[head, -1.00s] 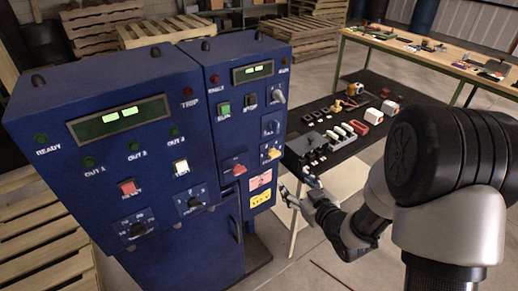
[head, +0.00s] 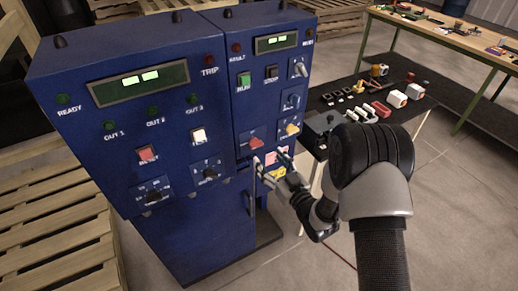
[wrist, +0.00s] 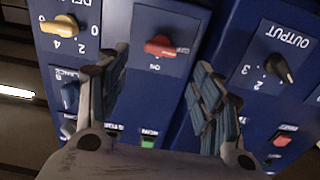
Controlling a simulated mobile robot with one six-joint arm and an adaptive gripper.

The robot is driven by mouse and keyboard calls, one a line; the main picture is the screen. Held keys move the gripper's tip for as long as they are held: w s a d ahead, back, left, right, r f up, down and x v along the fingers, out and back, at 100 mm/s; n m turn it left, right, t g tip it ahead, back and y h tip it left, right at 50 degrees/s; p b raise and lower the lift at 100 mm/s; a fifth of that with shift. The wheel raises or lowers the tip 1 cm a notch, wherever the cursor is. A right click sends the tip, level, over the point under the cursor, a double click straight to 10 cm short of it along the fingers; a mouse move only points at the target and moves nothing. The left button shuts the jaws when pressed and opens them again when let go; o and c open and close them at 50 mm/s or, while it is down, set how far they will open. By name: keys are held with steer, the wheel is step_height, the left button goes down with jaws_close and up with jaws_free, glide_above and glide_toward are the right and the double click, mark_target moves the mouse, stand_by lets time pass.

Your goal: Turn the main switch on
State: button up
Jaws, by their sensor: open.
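A red rotary switch (head: 255,142) sits low on the front of the right blue cabinet, left of a yellow knob (head: 292,129). In the wrist view the red switch (wrist: 160,46) shows between and beyond my fingertips, with its handle lying roughly crosswise. Its label is upside down there and only partly readable. My gripper (head: 271,159) is open and empty, just below and in front of the switch. In the wrist view my gripper (wrist: 163,58) has its fingers spread on both sides of the switch, with no visible contact.
The yellow delay knob (wrist: 59,25) and the black output knob (wrist: 279,67) flank the switch in the wrist view. A green button (wrist: 149,141) shows low between the fingers. A dark table (head: 330,98) with small parts stands right of the cabinet.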

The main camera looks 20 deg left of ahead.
mark_target(258, 146)
steer(key=b+x, duration=0.1)
steer(key=x, duration=0.6)
steer(key=shift+w+a, duration=0.2)
steer(key=shift+w, duration=0.05)
steer(key=shift+c, duration=0.2)
steer(key=c, duration=1)
